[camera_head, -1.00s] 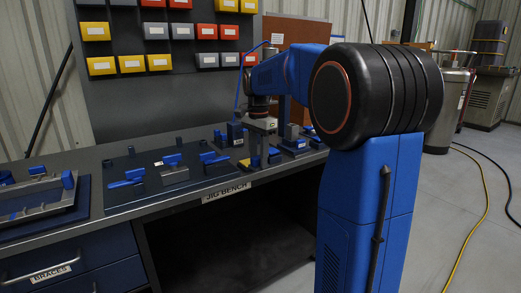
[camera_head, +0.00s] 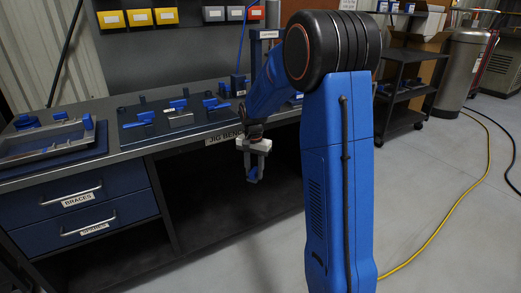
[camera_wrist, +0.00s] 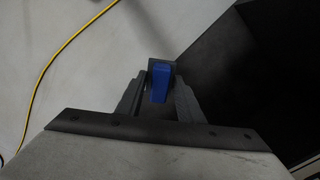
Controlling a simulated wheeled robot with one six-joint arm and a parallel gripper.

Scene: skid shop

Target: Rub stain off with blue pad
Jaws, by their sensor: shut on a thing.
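My gripper (camera_head: 252,169) hangs in front of the jig bench (camera_head: 200,147), below the level of its top, pointing down. It is shut on a blue pad (camera_wrist: 159,84), which sits between the two grey fingers in the wrist view. A grey block shows at the pad's far end. In the head view, only a small blue part of the pad (camera_head: 252,174) shows between the fingers. I cannot make out a stain in either view.
Clamp fixtures (camera_head: 181,117) stand on the bench top, with a tray (camera_head: 45,147) at left. Drawers (camera_head: 82,198) are below. A dark cart (camera_head: 410,85) stands at the back right. A yellow cable (camera_head: 452,215) crosses the open floor at right.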

